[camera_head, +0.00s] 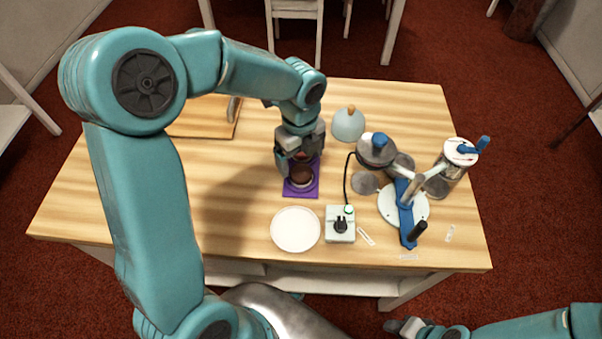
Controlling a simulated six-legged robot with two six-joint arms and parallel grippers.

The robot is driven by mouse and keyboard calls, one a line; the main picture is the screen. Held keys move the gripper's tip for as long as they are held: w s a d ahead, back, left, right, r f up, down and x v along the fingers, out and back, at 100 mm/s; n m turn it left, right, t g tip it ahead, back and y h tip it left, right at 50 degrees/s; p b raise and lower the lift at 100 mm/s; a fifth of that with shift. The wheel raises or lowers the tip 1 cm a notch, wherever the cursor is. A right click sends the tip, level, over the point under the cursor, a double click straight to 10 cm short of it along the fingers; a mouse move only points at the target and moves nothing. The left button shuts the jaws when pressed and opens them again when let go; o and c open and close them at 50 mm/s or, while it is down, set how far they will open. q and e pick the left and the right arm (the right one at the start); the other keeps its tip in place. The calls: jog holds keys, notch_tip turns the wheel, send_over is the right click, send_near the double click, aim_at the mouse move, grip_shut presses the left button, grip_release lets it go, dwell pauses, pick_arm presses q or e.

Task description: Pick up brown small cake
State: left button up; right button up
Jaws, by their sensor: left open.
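The small brown cake (301,174) sits on a purple square mat (301,194) near the middle of the wooden table. My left arm comes in from the left and reaches over it. My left gripper (299,164) is open and points down at the cake, with its fingers around or just above it. I cannot tell whether the fingers touch the cake. The gripper hides the back of the cake and part of the mat. My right gripper (402,327) is at the bottom right, off the front of the table, and its jaws are too small to read.
A white plate (295,229) and a control box (340,224) with a green light stand in front of the mat. A blue-and-white turntable device (403,207) and a jar (459,158) are at the right. A pale dome (348,125) is behind.

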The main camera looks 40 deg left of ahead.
aim_at(301, 171)
pick_arm(q)
notch_tip(301, 171, down, 5)
jog(key=shift+f, duration=0.1)
jog(key=shift+d, duration=0.1)
jog(key=c, duration=1.1)
jog(key=shift+w, duration=0.1)
jog(key=shift+c, duration=0.2)
